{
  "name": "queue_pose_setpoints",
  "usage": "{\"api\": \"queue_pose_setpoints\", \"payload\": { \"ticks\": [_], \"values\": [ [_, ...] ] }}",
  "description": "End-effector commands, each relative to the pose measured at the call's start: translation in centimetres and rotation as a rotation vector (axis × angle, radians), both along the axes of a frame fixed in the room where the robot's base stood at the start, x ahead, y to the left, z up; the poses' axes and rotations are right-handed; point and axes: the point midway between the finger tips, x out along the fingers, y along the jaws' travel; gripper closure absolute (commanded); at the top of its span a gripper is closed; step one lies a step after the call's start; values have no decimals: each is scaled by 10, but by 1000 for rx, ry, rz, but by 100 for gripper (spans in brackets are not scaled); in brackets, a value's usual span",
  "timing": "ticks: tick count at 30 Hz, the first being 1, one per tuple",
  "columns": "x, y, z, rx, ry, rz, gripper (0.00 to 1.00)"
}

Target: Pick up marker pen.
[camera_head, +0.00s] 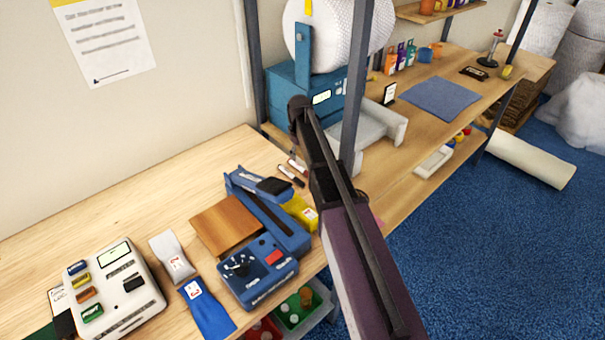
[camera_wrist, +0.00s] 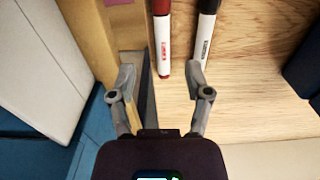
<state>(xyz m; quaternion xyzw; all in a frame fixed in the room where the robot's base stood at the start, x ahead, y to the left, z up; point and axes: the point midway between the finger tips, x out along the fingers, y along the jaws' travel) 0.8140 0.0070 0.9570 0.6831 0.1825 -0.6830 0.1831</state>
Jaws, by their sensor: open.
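Two marker pens lie side by side on the wooden bench. The red-and-white marker pen (camera_wrist: 163,45) points its white end toward the gap between my fingertips in the wrist view. The black-and-white marker pen (camera_wrist: 203,45) lies to its right, its end close to my right fingertip. Both pens also show small in the head view, left of my arm, the black one (camera_head: 291,176) nearer. My gripper (camera_wrist: 160,78) is open and empty, with the red pen's end about between its fingertips. In the head view my fingers cannot be made out.
A blue sealer-like device (camera_head: 275,218) and a yellow item (camera_head: 300,212) stand beside the pens. A blue control box (camera_head: 257,271) sits at the bench front. A metal post (camera_head: 356,80) rises near my arm. The bench (camera_head: 120,205) is clear at back left.

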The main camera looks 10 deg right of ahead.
Motion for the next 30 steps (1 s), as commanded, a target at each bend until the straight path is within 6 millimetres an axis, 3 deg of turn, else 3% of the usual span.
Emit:
{"api": "queue_pose_setpoints", "payload": {
  "ticks": [16, 30],
  "values": [
    [-1, -1, -5, 0, 0, -1, 36],
    [-6, -1, -38, 0, 0, -2, 36]
  ]
}}
